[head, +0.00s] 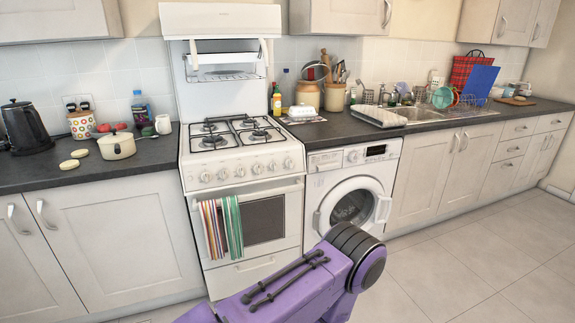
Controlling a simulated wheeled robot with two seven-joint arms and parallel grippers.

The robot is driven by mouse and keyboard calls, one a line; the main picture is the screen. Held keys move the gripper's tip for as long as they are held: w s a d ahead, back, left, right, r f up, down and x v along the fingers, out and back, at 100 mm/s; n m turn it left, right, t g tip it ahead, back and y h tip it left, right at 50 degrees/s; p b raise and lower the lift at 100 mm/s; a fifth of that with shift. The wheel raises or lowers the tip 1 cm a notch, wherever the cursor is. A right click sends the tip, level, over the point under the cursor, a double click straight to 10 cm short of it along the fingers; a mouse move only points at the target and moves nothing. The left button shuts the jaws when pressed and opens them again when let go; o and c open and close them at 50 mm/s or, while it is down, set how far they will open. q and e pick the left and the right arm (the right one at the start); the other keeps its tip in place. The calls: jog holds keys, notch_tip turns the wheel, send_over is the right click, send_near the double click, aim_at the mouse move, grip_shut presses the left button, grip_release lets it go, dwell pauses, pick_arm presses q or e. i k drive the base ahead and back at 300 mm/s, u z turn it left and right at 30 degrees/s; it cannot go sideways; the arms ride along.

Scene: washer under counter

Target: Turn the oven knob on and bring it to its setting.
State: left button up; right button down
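A white freestanding cooker (245,160) stands in the run of counters, left of the picture's middle. Its front panel has a row of several round pale knobs (239,172) below the gas hob. The knobs are too small for me to tell their markings or settings. The oven door (265,220) below is shut, with striped towels (222,227) hanging over its left side. A purple arm link of mine covers the bottom middle of the view, in front of the cooker's lower part. Neither gripper shows in the head view.
A washing machine (350,195) with a round door stands right of the cooker, under the counter. A cream pot (117,146) and a black kettle (25,128) stand on the left counter (70,172). The tiled floor (470,260) at right is clear.

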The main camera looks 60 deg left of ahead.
aim_at(258, 168)
jog(key=u, duration=0.2)
jog(key=i, duration=0.75)
jog(key=u, duration=1.2)
jog(key=i, duration=0.55)
jog(key=u, duration=0.55)
